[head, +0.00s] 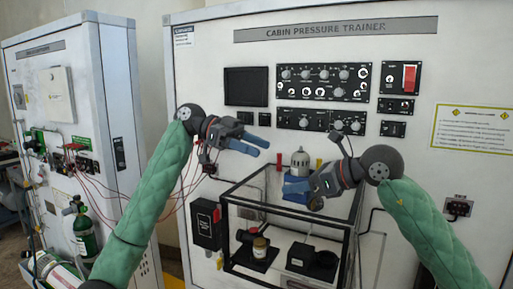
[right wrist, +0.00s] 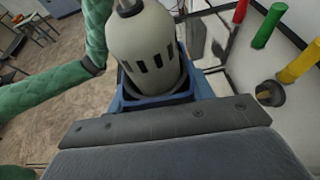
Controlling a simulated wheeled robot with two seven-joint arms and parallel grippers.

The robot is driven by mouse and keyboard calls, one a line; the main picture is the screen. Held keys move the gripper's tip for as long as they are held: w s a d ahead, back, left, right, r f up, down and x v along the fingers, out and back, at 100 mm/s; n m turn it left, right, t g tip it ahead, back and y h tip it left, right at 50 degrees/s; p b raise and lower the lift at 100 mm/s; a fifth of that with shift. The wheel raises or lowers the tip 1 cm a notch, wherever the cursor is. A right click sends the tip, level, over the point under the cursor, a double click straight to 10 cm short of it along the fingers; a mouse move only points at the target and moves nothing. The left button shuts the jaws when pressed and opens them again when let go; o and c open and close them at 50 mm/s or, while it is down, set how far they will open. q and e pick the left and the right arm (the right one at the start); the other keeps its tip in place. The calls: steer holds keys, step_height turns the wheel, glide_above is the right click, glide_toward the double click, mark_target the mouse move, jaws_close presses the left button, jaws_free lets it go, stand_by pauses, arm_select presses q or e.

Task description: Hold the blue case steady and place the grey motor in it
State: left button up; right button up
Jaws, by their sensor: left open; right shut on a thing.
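The grey motor (head: 299,162) stands upright with its lower end inside the blue case (head: 295,187), in front of the trainer panel. In the right wrist view the motor (right wrist: 147,50) rises out of the case, whose blue rim (right wrist: 158,100) surrounds its base; how deep it sits is hidden. My right gripper (head: 307,190) is shut on the blue case and holds it above the frame of the clear box. My left gripper (head: 258,146) is open and empty, to the left of the motor and slightly higher, apart from it, with its blue fingers pointing right.
A black-edged clear box (head: 288,212) is below, with dark parts inside. The white panel (head: 410,60) with knobs and switches is behind. Coloured pegs (right wrist: 263,22) stick out of the panel near the case. A second cabinet (head: 85,100) with red wires stands at left.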

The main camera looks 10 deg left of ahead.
steer(key=o, duration=1.1)
steer(key=shift+c, duration=0.2)
steer(key=shift+d, duration=0.1)
